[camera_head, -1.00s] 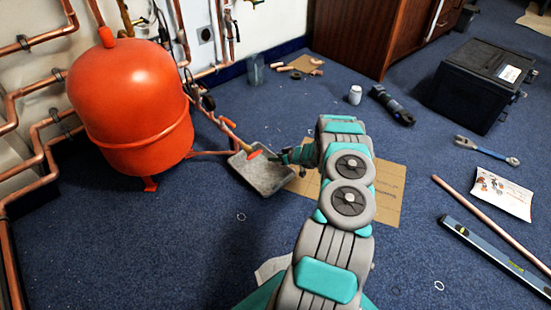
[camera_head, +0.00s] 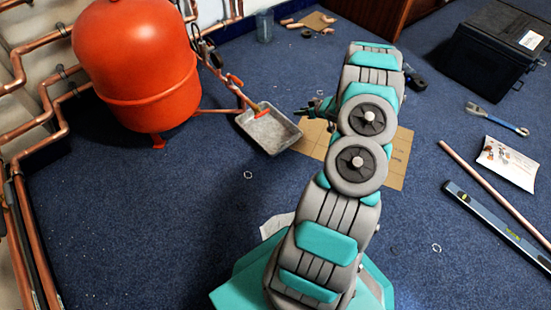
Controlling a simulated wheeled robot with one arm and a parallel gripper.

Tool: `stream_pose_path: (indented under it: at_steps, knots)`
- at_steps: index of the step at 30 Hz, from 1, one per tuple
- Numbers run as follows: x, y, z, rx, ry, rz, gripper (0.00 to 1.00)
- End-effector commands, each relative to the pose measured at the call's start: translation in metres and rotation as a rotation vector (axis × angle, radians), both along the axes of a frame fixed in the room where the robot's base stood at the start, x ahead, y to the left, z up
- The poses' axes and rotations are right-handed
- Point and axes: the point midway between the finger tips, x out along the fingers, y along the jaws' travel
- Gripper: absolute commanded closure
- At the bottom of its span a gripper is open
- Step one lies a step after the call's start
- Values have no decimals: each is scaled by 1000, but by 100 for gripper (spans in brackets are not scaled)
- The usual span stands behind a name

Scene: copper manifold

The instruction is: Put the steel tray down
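The steel tray (camera_head: 290,140) is a grey, shallow rectangular pan. It lies on the blue carpet near the orange tank, and its right edge is close to the cardboard sheet. My arm hides part of the cardboard.
The orange tank (camera_head: 135,65) and copper pipes (camera_head: 35,130) stand at the left. The cardboard sheet (camera_head: 397,165) lies under my arm. A wrench (camera_head: 497,119), a copper pipe (camera_head: 490,190), a spirit level (camera_head: 500,225) and a black toolbox (camera_head: 490,55) are at the right. The front left carpet is clear.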

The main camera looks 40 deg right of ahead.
Motion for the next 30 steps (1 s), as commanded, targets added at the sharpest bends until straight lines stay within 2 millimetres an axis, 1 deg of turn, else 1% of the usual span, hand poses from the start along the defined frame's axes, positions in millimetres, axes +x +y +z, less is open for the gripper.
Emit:
stream_pose_path:
  at_steps: [1, 2, 3, 5, 6, 8, 9, 11, 12, 14, 15, 17, 18, 20, 21, 23, 24, 26, 27, 29, 30]
  knots:
    - [9, -4, 18, -47, 17, -11, 66]
    - [12, -7, 26, -72, 34, -23, 66]
    - [16, -11, 40, -109, 52, -40, 66]
    - [21, -14, 60, -161, 85, -68, 66]
    - [22, -16, 73, -193, 106, -88, 66]
    - [24, -15, 93, -234, 138, -115, 66]
    - [24, -15, 107, -263, 158, -136, 66]
    - [24, -12, 128, -299, 188, -163, 66]
    - [24, -8, 142, -320, 205, -182, 66]
    - [19, -1, 161, -347, 239, -210, 66]
    - [17, 5, 175, -363, 257, -226, 66]
    - [11, 14, 194, -383, 286, -252, 66]
    - [7, 22, 207, -395, 306, -269, 66]
    - [-2, 35, 224, -406, 337, -290, 66]
    - [-9, 45, 235, -412, 359, -304, 66]
    - [-21, 61, 250, -414, 391, -323, 66]
    - [-28, 73, 261, -415, 409, -333, 66]
    - [-41, 91, 274, -411, 443, -348, 66]
    - [-50, 104, 283, -406, 462, -354, 66]
    - [-67, 125, 293, -396, 499, -360, 66]
    - [-78, 139, 300, -387, 521, -363, 66]
